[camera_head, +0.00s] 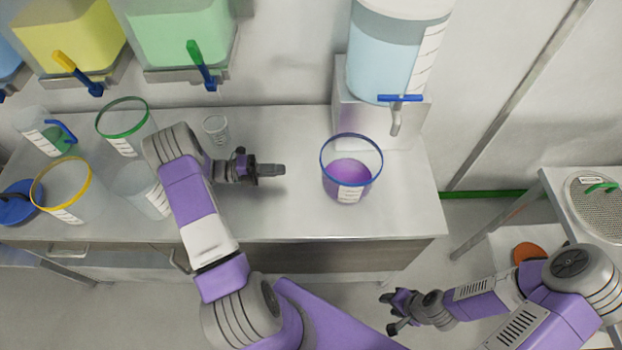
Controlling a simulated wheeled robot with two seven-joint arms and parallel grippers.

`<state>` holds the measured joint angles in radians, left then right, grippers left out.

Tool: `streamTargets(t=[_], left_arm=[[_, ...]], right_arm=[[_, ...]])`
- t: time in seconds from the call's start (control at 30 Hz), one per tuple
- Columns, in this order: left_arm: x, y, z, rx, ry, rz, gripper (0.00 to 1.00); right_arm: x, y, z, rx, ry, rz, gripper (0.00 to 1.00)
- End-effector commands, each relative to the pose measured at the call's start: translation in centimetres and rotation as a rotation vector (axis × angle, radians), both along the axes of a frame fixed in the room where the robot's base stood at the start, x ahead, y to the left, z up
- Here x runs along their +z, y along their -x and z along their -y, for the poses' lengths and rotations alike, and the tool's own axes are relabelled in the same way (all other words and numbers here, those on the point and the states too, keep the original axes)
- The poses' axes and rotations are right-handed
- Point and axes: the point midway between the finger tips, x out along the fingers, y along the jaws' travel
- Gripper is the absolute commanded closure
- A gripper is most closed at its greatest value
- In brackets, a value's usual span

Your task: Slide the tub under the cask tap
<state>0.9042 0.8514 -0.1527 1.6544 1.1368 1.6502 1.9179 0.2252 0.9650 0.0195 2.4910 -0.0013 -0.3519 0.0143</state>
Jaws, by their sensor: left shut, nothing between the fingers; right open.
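The tub (349,186) is a clear container with a blue rim, purple contents and a white label. It stands upright on the steel bench, in front of and a little left of the cask tap (397,118). The tap has a blue handle and a grey spout. The cask (388,60) holds pale blue liquid and sits on a raised block (350,110). My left gripper (279,171) is shut and empty above the bench, left of the tub and apart from it. My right gripper (388,312) is open and empty, low in front of the bench.
Clear vessels with green (123,118) and yellow rims (62,190) stand on the bench's left, with a small beaker (216,130) behind my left arm. Yellow (67,38) and green (180,30) tanks hang above. The bench (405,205) is bare right of the tub.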

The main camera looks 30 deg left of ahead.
Motion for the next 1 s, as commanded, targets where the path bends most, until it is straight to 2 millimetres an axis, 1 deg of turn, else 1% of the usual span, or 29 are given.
streamTargets(t=[0.03,0.13,0.23,0.5,0.7,0.83,1.0], left_arm=[[-0.7,0.0,0.0,0.000,-0.001,0.001,1.00],[-0.8,-0.2,0.3,-0.001,0.000,0.001,1.00],[-0.8,-0.7,1.0,-0.001,0.000,0.002,1.00],[-0.7,-3.2,5.2,-0.004,0.001,0.002,1.00],[-0.7,-4.8,7.6,-0.003,0.000,0.002,1.00],[-0.7,-5.3,8.3,-0.001,-0.001,0.002,1.00],[-0.7,-5.4,8.5,0.000,-0.002,0.001,1.00]], right_arm=[[-0.7,0.0,0.0,0.000,0.000,0.001,0.57],[-0.9,0.0,0.0,0.001,0.000,0.001,0.57],[-0.9,-0.1,0.0,0.001,0.000,0.001,0.57],[-1.3,-0.1,0.0,0.001,0.000,0.001,0.57],[-1.7,-0.1,0.0,0.001,0.000,0.001,0.57],[-1.7,-0.1,0.0,0.001,0.000,0.001,0.57],[-1.7,0.0,0.0,0.001,0.000,0.001,0.57]])
